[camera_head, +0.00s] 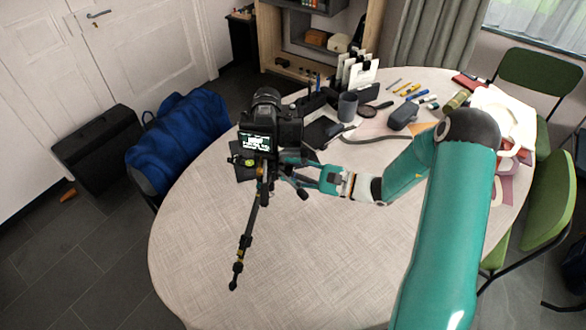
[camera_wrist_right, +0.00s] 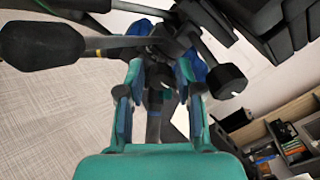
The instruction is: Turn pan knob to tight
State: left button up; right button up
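A black camera (camera_head: 272,125) stands on a dark tripod on the table, its lit screen facing me. One tripod leg (camera_head: 246,235) reaches toward the front with its foot on the table. My right gripper (camera_head: 318,176) is at the right side of the tripod head, below the camera. In the right wrist view its two teal fingers (camera_wrist_right: 157,82) lie either side of a dark part of the tripod head (camera_wrist_right: 155,98); whether they touch it is unclear. A black round knob (camera_wrist_right: 228,80) sits right of the fingers and a dark handle (camera_wrist_right: 42,41) at upper left. My left gripper is not seen.
The round table (camera_head: 300,260) is clear in front. Behind the tripod are a dark mug (camera_head: 347,106), a notebook (camera_head: 322,132), a grey case (camera_head: 402,117) and several pens. A blue bag (camera_head: 180,140) lies on a chair at left. Green chairs (camera_head: 552,200) stand at right.

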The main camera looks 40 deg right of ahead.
grip_shut()
jog(key=shift+m, duration=3.6)
jog(key=shift+d, duration=0.1)
grip_release()
